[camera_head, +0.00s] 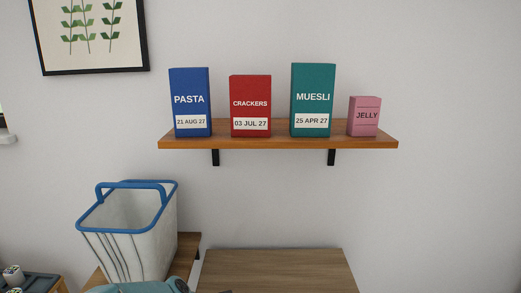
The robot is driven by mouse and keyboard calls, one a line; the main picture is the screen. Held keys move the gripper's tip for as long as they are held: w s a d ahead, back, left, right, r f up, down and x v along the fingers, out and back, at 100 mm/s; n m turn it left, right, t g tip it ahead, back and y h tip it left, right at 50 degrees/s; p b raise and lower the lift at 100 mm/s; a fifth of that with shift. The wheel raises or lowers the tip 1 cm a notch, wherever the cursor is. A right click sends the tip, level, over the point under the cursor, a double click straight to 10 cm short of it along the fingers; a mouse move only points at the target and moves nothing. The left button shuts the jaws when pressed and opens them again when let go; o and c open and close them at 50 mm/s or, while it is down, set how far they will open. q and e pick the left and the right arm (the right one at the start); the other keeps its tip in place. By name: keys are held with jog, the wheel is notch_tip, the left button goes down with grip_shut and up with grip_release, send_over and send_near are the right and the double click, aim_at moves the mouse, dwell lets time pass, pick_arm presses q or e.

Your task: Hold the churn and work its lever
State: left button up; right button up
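I see no churn and no lever in the head view. Neither of my grippers can be made out in this view. A teal rounded shape (174,286) is cut off by the bottom edge, and I cannot tell what it is.
A wooden wall shelf (278,143) holds blue pasta (190,84), red crackers (250,90), teal muesli (313,84) and pink jelly (364,104) boxes. A blue-rimmed pale basket (152,243) stands lower left. A wooden surface (277,268) at bottom centre looks bare. A framed picture (93,68) hangs upper left.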

pick_arm(q)
grip_shut()
jog(key=shift+s+f, duration=0.1)
jog(key=shift+f, duration=0.15)
dwell(0.7)
